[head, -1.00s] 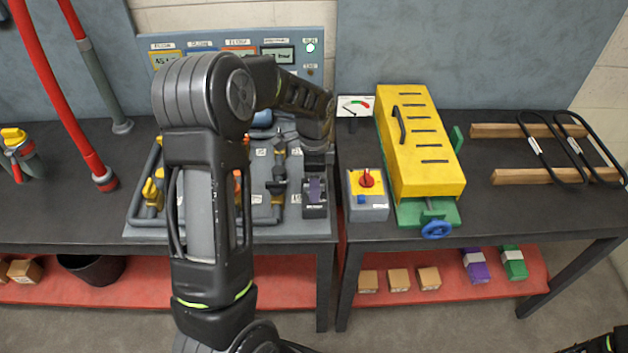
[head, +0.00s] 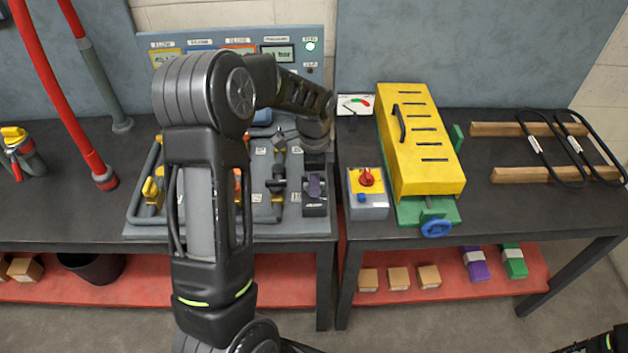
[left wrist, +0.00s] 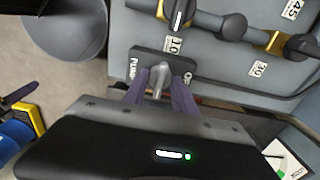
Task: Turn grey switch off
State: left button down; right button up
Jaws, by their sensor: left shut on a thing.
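The grey switch (left wrist: 159,80) is a small rounded lever on a dark plate (left wrist: 178,64) marked PUMP, seen in the left wrist view. The plate also shows in the head view (head: 314,209), at the right front of the grey pipe panel. My left gripper (left wrist: 161,82) has its purple fingers on both sides of the lever and is shut on it. In the head view the left gripper (head: 315,184) reaches down over the plate, and its wrist partly hides the switch. My right gripper is out of view.
Pipes with yellow and dark valve handles (head: 279,186) stand close left of the gripper. A box with a red knob (head: 367,178) stands to the right, beside a yellow-covered machine (head: 419,140). A display board (head: 235,50) with a lit green lamp is behind.

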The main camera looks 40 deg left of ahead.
pick_arm(q)
jog(key=shift+n, duration=0.3)
jog(key=n+b, duration=0.1)
jog(key=n, duration=0.2)
jog(key=shift+f+b, duration=0.1)
jog(key=shift+b, duration=0.3)
jog(key=n+b, duration=0.1)
jog(key=n, duration=0.3)
jog(key=shift+n, duration=0.4)
jog(key=n+b, duration=0.1)
jog(key=n, duration=0.3)
jog(key=shift+n, duration=0.3)
jog(key=n, duration=0.5)
jog(key=c, duration=1)
grip_release()
jog(key=shift+r, duration=0.25)
